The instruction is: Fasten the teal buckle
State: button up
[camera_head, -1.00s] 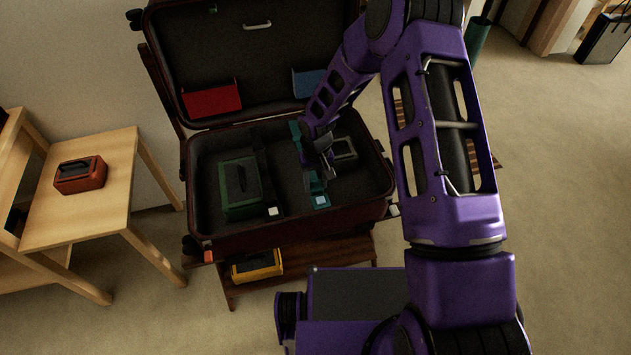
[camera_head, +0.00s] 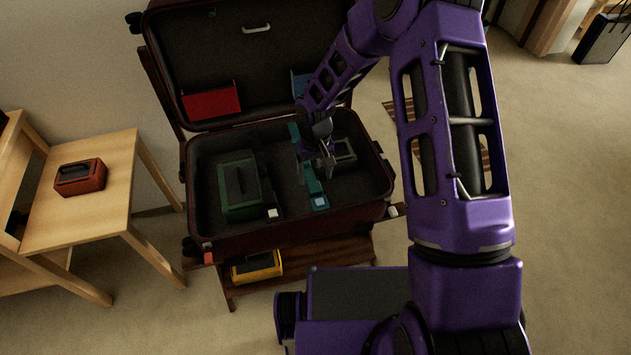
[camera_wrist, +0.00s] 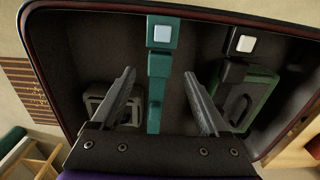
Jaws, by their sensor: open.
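A teal buckle (camera_head: 319,202) with a pale button lies at the near side of the open suitcase. It also shows at the top of the wrist view (camera_wrist: 162,33). A teal strap (camera_wrist: 155,95) runs from beside it down the picture, between my fingers. Another teal piece (camera_head: 294,132) shows farther back. My gripper (camera_head: 318,163) is inside the suitcase, over the teal strap. In the wrist view my gripper (camera_wrist: 160,85) is open, one finger on each side of the strap, holding nothing.
The suitcase (camera_head: 235,240) holds a green box (camera_head: 238,188), a black buckle with a white button (camera_head: 272,212), and a grey frame-like item (camera_head: 345,150). A red pocket (camera_head: 211,100) is in the lid. A wooden table (camera_head: 95,215) with a red case (camera_head: 80,177) stands left.

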aim_at(315, 188)
notch_tip(315, 188, up, 12)
jog(key=p, duration=0.1)
